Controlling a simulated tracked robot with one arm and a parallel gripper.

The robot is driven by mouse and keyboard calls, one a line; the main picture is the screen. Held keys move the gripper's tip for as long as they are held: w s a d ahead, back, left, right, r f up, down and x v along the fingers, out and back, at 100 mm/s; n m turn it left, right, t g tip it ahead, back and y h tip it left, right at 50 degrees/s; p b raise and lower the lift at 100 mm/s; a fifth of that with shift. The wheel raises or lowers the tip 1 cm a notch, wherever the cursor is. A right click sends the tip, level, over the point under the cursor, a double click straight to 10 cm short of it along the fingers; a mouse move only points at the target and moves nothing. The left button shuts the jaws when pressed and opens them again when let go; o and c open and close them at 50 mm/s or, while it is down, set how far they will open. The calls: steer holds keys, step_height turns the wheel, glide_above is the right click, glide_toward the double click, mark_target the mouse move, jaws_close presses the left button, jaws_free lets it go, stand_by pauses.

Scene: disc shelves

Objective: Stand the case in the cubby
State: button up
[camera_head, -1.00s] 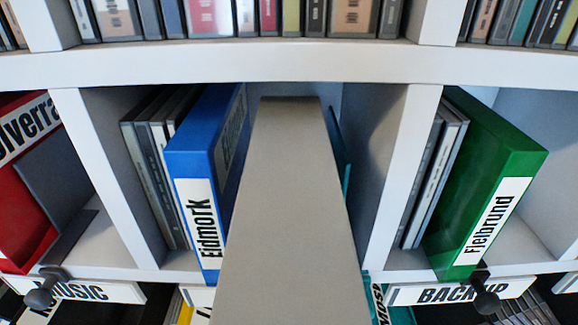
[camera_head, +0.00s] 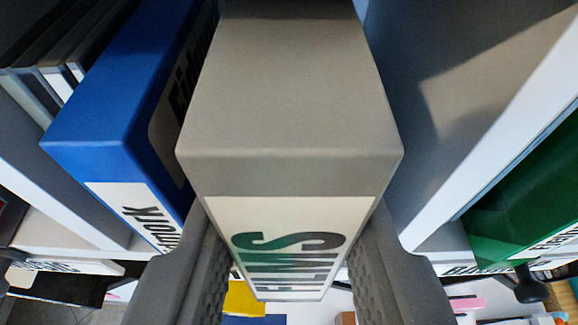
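The grey-beige case (camera_head: 290,110) stands in the cubby right of the blue case, its spine toward me. Its large-lettered label (camera_head: 290,245) faces out, and its lower front shows just past the cubby's front edge. My gripper (camera_head: 288,235) has one finger on each side of the spine. Textured inner pads and narrow gaps show low beside the case, so the fingers look open; contact at the tips is hard to judge. The cubby (camera_head: 425,100) shows bare wall right of the case. The case's far end is out of frame.
A blue case (camera_head: 90,140) stands close on the left, with several thin grey cases (camera_head: 50,75) beyond it. A white divider (camera_head: 490,140) is on the right, with a green case (camera_head: 530,200) past it. Dark knobs and sign plates line the shelf front.

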steer(key=shift+w+r+p, duration=0.1)
steer(key=shift+w+p, duration=0.5)
steer(key=shift+w, duration=0.5)
steer(key=shift+f+b, duration=0.5)
steer(key=shift+f, duration=0.3)
steer(key=shift+f, duration=0.1)
steer(key=o, duration=0.8)
steer(key=shift+o, duration=0.2)
steer(key=b+v, duration=0.2)
steer(key=v, duration=1)
steer(key=shift+s, duration=0.1)
